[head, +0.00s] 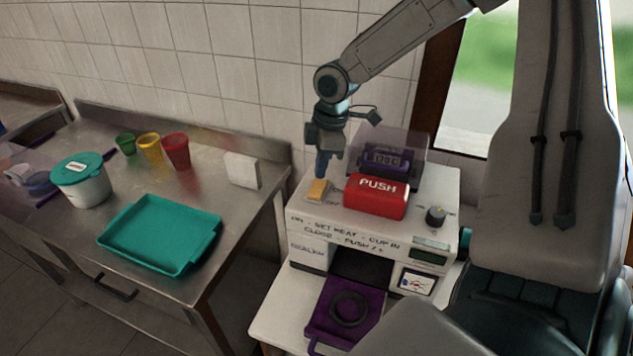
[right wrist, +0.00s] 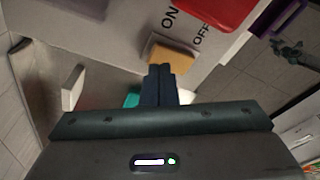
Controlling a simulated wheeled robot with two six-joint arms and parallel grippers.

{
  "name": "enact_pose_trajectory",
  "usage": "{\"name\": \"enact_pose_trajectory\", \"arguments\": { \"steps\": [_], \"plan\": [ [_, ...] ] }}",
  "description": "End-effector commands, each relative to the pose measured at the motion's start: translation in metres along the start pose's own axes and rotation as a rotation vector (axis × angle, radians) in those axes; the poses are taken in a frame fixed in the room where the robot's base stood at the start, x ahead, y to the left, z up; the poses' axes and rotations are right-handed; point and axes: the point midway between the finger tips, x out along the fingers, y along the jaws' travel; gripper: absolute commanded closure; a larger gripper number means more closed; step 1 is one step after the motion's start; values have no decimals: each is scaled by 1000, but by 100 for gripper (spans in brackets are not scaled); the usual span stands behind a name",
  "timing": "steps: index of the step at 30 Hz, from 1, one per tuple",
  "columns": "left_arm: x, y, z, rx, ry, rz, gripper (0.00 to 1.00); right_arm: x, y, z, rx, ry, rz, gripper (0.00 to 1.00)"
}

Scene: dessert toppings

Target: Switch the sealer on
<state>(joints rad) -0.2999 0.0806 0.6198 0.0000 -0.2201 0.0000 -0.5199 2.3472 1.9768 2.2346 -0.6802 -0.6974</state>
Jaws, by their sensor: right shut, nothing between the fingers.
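The sealer (head: 330,225) is a white machine with a red PUSH block (head: 376,195) on top, a round dial (head: 436,215) and a small display at its front right. Its switch (head: 317,189) is an orange-yellow rocker at the top left, between ON and OFF lettering. My right gripper (head: 323,165) points down just above the switch, shut and empty. In the right wrist view the shut fingertips (right wrist: 159,72) are close to the switch (right wrist: 172,55); I cannot tell whether they touch it. ON and OFF labels show beside it. My left gripper is not in view.
A purple tray with a dark ring (head: 349,308) sticks out at the sealer's front. On the steel counter left are a teal tray (head: 127,259), a lidded white tub (head: 84,188), green, yellow and red cups (head: 175,151), and a white block (head: 242,170).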

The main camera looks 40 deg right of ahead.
Motion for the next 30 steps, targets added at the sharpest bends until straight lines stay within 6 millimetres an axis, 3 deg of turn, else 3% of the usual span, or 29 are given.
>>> {"name": "enact_pose_trajectory", "arguments": {
  "steps": [30],
  "plan": [
    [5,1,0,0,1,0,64,7,0,1,0,0,0,100]
  ]
}}
